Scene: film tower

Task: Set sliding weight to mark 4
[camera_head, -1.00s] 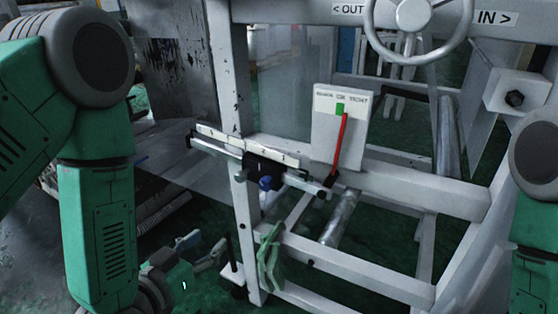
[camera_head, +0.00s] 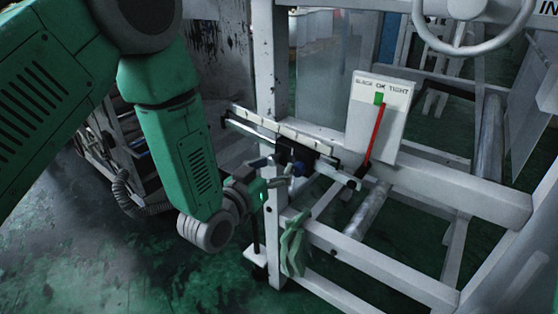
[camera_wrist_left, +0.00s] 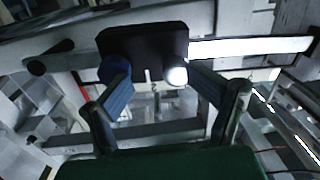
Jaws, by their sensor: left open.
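The sliding weight is a black block (camera_head: 293,152) on the pale marked scale bar (camera_head: 255,120) of the white frame. A small blue knob (camera_head: 298,169) sits below it. The black block (camera_wrist_left: 143,45) also shows at the top of the left wrist view. My left gripper (camera_head: 272,172) is open just left of the knob, below the scale. In the left wrist view its two fingers (camera_wrist_left: 157,82) are spread below the block, with no visible grip on it. The mark numbers are too small to read now. My right gripper is out of view.
A white panel (camera_head: 385,90) with a red pointer (camera_head: 376,135) and a green mark stands right of the scale. Green gloves (camera_head: 294,245) hang on the frame's lower rail (camera_head: 370,262). A handwheel (camera_head: 470,30) is at upper right. The floor at lower left is open.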

